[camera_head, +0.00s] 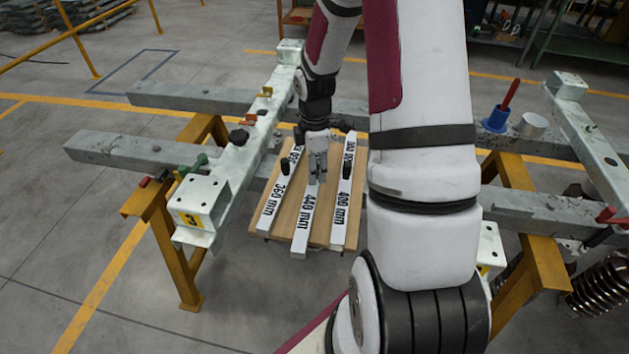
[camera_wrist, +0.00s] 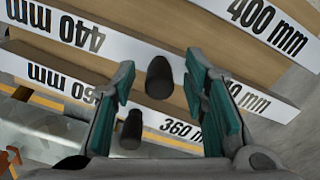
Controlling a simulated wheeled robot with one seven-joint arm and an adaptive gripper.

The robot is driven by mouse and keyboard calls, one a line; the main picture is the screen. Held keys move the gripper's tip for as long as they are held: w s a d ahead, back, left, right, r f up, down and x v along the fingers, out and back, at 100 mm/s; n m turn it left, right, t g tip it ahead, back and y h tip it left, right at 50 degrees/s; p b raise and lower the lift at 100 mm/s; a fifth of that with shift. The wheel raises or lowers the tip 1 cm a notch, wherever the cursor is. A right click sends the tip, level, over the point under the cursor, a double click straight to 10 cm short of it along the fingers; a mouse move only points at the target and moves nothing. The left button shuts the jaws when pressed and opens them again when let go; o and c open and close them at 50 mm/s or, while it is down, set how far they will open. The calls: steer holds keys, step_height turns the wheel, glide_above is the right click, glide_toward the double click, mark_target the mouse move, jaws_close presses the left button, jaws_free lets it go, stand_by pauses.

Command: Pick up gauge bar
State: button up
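Three white gauge bars with printed lengths lie side by side on a wooden board (camera_head: 324,214). They are the 360 mm bar (camera_head: 271,207), the 440 mm bar (camera_head: 302,232) in the middle and the 400 mm bar (camera_head: 343,205). My gripper (camera_head: 317,177) points down over the 440 mm bar. In the wrist view my gripper (camera_wrist: 160,72) is open, with the black knob (camera_wrist: 159,78) of the 440 mm bar (camera_wrist: 60,28) between its fingers. A gap shows on both sides of the knob. The 360 mm bar's knob (camera_wrist: 132,128) lies below, outside the grasp.
Two pale green steel beams, one at left (camera_head: 240,157) and one at right (camera_head: 590,140), cross grey rails on yellow trestles (camera_head: 170,235). A blue holder with a red handle (camera_head: 496,120) and a metal cylinder (camera_head: 533,125) stand on the right. My arm hides part of the middle.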

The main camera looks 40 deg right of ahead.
jaws_close()
steer(key=shift+r, duration=0.1)
